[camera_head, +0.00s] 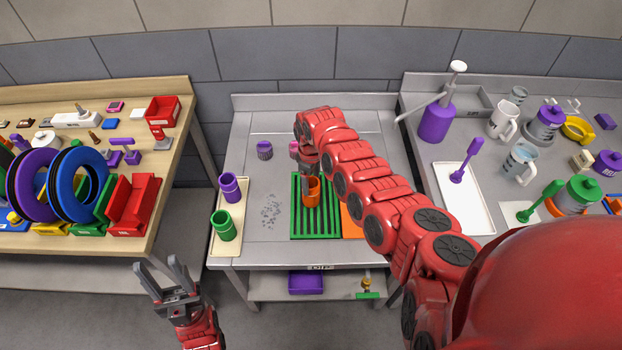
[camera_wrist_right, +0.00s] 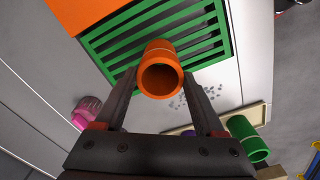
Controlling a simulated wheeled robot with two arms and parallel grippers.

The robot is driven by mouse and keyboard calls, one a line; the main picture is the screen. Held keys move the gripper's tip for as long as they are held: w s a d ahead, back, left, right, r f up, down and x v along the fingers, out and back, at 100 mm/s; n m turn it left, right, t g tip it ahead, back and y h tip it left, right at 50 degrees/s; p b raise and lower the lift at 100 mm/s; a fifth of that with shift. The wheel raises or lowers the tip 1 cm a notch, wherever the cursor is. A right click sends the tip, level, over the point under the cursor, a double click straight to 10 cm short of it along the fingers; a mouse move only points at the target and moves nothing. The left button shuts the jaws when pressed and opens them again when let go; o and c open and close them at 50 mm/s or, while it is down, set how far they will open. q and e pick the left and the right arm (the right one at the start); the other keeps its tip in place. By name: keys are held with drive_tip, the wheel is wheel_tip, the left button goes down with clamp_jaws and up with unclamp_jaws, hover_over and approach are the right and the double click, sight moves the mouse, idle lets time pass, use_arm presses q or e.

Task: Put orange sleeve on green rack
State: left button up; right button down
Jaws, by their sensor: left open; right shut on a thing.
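The orange sleeve (camera_head: 312,190) is a short hollow cylinder, seen over the green rack (camera_head: 329,234), a slatted grid on the middle table. My right gripper (camera_head: 309,180) is shut on the sleeve from behind. In the right wrist view the sleeve (camera_wrist_right: 161,70) is between the two fingers, open end toward the camera, with the green rack (camera_wrist_right: 112,51) behind it. I cannot tell whether the sleeve touches the slats. My left gripper (camera_head: 164,273) is open and empty, in front of the tables at the lower left.
A cream tray (camera_head: 227,248) left of the rack holds a purple sleeve (camera_head: 230,187) and a green sleeve (camera_head: 223,226). An orange panel (camera_head: 352,225) lies right of the rack, partly behind my arm. A dark purple ribbed piece (camera_head: 264,150) stands farther back.

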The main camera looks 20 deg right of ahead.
drive_tip(key=shift+f+b, duration=0.4)
drive_tip(key=shift+f, duration=0.25)
drive_tip(key=shift+c, duration=1.5)
unclamp_jaws()
drive_tip(key=o, duration=0.3)
drive_tip(key=shift+c, duration=0.3)
drive_tip(key=shift+r, duration=0.1)
wheel_tip(320, 180, up, 5)
drive_tip(key=p, duration=0.4)
drive_tip(key=shift+p, duration=0.4)
